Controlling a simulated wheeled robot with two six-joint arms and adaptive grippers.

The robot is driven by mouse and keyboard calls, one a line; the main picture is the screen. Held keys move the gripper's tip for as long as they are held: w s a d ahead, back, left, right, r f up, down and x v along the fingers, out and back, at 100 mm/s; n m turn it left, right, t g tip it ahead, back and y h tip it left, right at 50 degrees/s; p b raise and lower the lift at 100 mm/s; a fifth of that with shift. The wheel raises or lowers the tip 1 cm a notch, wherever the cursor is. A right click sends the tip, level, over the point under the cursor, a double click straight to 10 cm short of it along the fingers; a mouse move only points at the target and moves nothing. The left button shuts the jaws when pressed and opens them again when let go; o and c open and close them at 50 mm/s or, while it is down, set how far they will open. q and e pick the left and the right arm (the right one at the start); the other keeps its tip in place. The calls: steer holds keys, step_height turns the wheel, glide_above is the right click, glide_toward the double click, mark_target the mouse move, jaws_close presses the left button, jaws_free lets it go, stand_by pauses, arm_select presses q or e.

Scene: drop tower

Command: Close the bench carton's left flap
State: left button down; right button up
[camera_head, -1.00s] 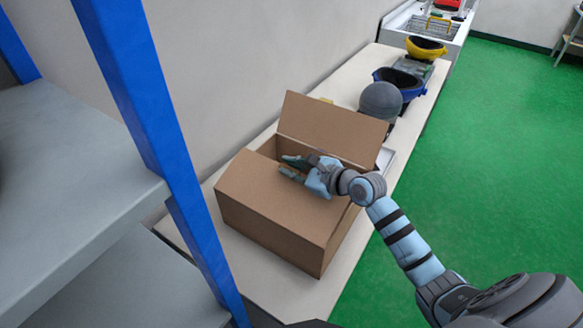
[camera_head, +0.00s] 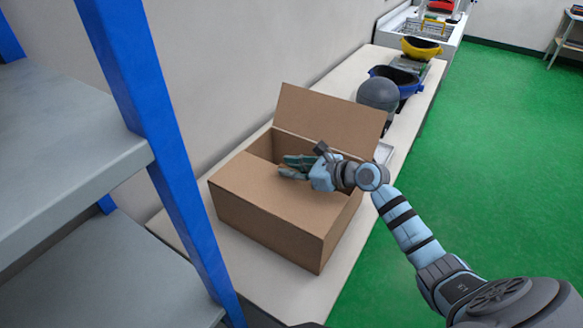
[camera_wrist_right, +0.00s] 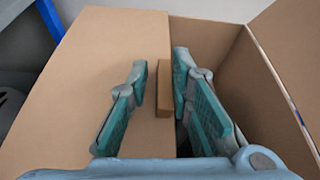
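The open brown bench carton (camera_head: 265,230) stands on the bench. Its near flap (camera_head: 262,188) lies about flat over the near part of the opening; it also shows in the right wrist view (camera_wrist_right: 95,70), filling the left side. The far flap (camera_head: 328,118) stands up, leaning back. My right gripper (camera_head: 286,167) is over the carton at the near flap's inner edge. In the right wrist view its fingers (camera_wrist_right: 158,72) are apart, with a small brown block-like piece (camera_wrist_right: 165,90) showing between them; I cannot tell whether they touch it. My left gripper is not in view.
A grey round object (camera_head: 379,95), a blue bin (camera_head: 402,80) and a yellow bin (camera_head: 421,47) stand farther along the bench (camera_head: 285,292). A blue-posted shelf (camera_head: 75,150) is at the left. The green floor (camera_head: 480,170) at the right is clear.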

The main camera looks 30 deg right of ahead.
steer(key=shift+s+f, duration=0.3)
steer(key=shift+f, duration=0.15)
steer(key=shift+w+d+f, duration=0.2)
steer(key=shift+w+d, duration=0.1)
steer(key=shift+a+r, duration=0.1)
steer(key=shift+r, duration=0.05)
steer(key=v, duration=1.1)
steer(key=shift+s+r, duration=0.1)
steer(key=shift+r, duration=0.05)
steer(key=shift+s+r, duration=0.15)
steer(key=shift+r, duration=0.05)
steer(key=shift+d, duration=0.2)
